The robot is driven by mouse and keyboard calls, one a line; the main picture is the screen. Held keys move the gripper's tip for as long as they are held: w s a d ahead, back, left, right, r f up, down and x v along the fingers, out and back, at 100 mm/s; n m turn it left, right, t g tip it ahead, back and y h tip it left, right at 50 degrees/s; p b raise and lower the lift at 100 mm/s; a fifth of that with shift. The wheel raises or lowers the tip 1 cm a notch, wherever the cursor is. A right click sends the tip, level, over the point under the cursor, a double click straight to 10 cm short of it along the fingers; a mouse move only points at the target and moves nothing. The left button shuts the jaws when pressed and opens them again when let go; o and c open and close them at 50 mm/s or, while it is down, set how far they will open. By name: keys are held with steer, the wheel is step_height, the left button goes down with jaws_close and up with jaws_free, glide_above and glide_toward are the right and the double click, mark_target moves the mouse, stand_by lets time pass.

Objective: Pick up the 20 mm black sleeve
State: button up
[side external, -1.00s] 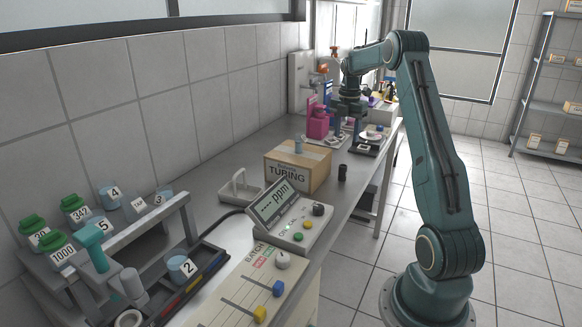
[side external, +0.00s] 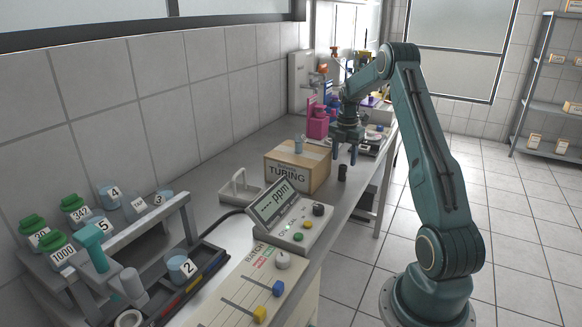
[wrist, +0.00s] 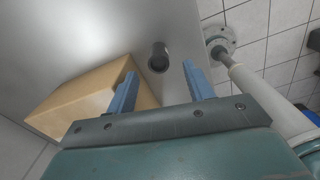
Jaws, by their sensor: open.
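The black sleeve (side external: 342,173) stands upright on the bench near its front edge, right of the cardboard tubing box. In the wrist view the sleeve (wrist: 159,57) shows its dark open top, beyond the fingertips and between their lines. My gripper (side external: 344,161) points down just above the sleeve, with its fingers apart. The wrist view shows both blue fingers of my gripper (wrist: 160,77) spread with nothing between them. I cannot tell the exact height gap between the fingertips and the sleeve.
The tubing box (side external: 297,166) stands close left of the sleeve, with a small grey-blue part on top. The ppm meter (side external: 293,220) lies nearer the camera. Pink holders (side external: 318,122) and other items stand farther back. The bench edge is close on the right.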

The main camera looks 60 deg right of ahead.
mark_target(343, 166)
steer(key=shift+f, duration=0.1)
steer(key=shift+d+f, duration=0.1)
steer(key=shift+f, duration=2.45)
steer(key=shift+c, duration=0.2)
steer(key=c, duration=1)
